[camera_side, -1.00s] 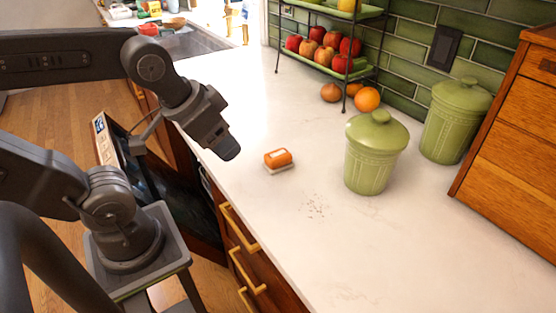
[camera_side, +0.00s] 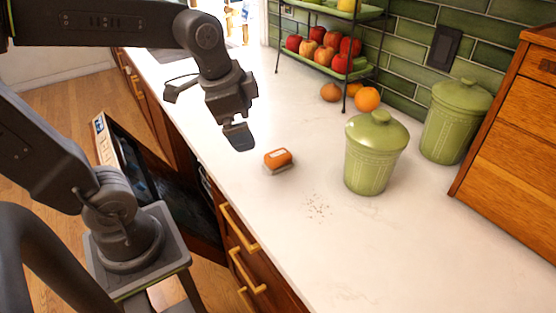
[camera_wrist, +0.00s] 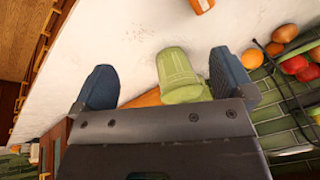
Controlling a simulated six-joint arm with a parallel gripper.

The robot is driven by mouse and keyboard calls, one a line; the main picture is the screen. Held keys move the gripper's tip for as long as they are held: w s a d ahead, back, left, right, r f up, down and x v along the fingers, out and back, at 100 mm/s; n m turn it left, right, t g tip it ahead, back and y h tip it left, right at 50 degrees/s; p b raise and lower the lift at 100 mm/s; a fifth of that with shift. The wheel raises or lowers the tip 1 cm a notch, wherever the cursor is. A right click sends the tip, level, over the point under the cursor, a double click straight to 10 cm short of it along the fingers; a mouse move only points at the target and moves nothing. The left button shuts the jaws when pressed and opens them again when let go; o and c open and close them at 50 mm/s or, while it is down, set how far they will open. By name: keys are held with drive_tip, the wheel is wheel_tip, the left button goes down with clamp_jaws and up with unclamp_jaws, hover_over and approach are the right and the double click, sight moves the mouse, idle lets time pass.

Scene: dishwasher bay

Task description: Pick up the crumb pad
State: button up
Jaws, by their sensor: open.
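The crumb pad (camera_side: 278,159) is a small block with an orange top, a white label and a pale base. It lies on the white counter in the side view, with a patch of crumbs (camera_side: 317,207) in front of it. My gripper (camera_side: 238,136) is above the counter, up and to the left of the pad, and apart from it. In the wrist view my gripper (camera_wrist: 160,84) has its two dark fingers spread wide with nothing held between them. The orange pad (camera_wrist: 202,5) is partly cut off at the top edge there.
A green lidded canister (camera_side: 370,160) stands right of the pad, with another canister (camera_side: 455,120) behind it. A wooden cabinet (camera_side: 515,140) is at the right. A fruit rack (camera_side: 323,68) and loose orange (camera_side: 367,99) stand at the back. The front counter (camera_side: 400,255) is clear.

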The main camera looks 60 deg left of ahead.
drive_tip(key=w+a+f+m+g, duration=0.2)
drive_tip(key=w+a+m, duration=0.2)
drive_tip(key=w+m, duration=0.3)
drive_tip(key=m+g, duration=0.2)
drive_tip(key=m, duration=0.4)
hover_over(277, 152)
wheel_tip(277, 152, down, 3)
drive_tip(key=f, duration=0.8)
drive_tip(key=shift+s+d+f, duration=0.2)
drive_tip(key=shift+d+f, duration=0.05)
drive_tip(key=shift+f, duration=0.1)
drive_tip(key=shift+w+a+f, duration=0.1)
drive_tip(key=shift+f, duration=1.25)
drive_tip(key=shift+w+a+f, duration=0.1)
drive_tip(key=shift+f, duration=1.2)
drive_tip(key=shift+c, duration=0.4)
drive_tip(key=c, duration=0.8)
drive_tip(key=shift+c, duration=0.2)
drive_tip(key=shift+r, duration=0.1)
